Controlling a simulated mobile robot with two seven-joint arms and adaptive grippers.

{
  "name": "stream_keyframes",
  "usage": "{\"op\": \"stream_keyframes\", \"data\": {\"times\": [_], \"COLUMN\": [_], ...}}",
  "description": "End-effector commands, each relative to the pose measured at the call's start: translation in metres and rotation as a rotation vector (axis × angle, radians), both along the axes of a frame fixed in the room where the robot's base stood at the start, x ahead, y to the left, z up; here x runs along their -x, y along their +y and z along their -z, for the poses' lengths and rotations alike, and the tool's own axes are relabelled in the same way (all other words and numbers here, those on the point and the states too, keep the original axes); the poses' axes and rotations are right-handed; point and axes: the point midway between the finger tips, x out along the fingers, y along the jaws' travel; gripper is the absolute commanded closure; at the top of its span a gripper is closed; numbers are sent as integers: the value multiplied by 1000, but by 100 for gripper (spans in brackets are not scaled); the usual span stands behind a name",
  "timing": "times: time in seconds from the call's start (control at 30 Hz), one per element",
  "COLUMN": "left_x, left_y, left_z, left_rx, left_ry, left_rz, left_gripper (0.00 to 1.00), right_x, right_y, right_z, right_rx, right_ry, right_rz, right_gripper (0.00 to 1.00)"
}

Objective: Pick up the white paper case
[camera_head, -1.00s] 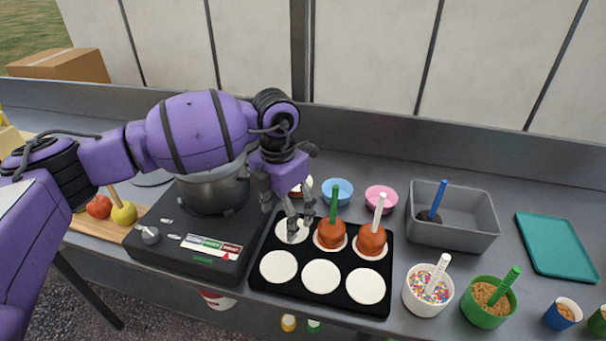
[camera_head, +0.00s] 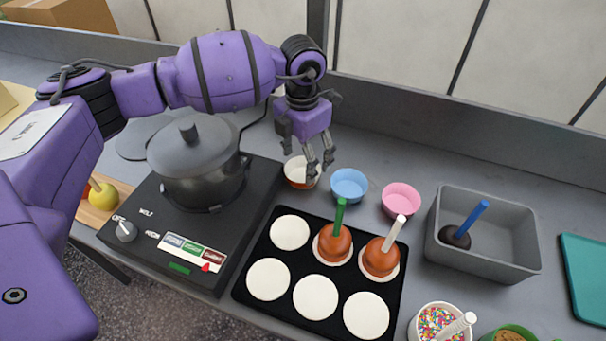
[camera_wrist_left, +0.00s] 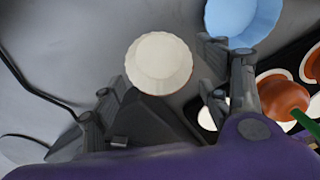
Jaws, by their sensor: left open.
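The white paper case (camera_head: 297,173) stands on the grey counter behind the black tray, just right of the cooker. It looks empty, and my gripper's fingers hide part of its right side. In the left wrist view the white case (camera_wrist_left: 160,63) lies in line with the gap between my spread fingers, a little beyond them. My left gripper (camera_head: 320,170) is open and empty, pointing down close above the case. I cannot tell whether a finger touches it. My right gripper is not in view.
A blue case (camera_head: 348,185) and a pink case (camera_head: 401,200) stand to the right. The black tray (camera_head: 246,293) in front holds white discs and two toffee apples with sticks. The cooker with a pot (camera_head: 195,165) is at left, a grey bin (camera_head: 490,262) at right.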

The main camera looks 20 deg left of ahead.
Motion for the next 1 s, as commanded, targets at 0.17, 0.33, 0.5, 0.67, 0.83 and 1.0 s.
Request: {"op": "stream_keyframes", "data": {"times": [0.17,0.33,0.5,0.67,0.83,1.0], "left_x": [-1,-1,-1,-1,-1,-1], "left_y": [2,2,3,3,3,3], "left_z": [26,43,43,43,43,43], "left_rx": [0,0,0,0,0,-1], "left_ry": [1,1,1,1,1,2], "left_rz": [-2,-2,-2,-2,-2,-2], "left_gripper": [31,31,31,51,53,53], "right_x": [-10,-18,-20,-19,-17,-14], "right_y": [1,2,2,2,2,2], "right_z": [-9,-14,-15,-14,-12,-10], "right_rx": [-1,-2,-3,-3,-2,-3], "right_ry": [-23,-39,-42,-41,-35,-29], "right_rz": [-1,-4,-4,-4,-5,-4], "right_gripper": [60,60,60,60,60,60]}}
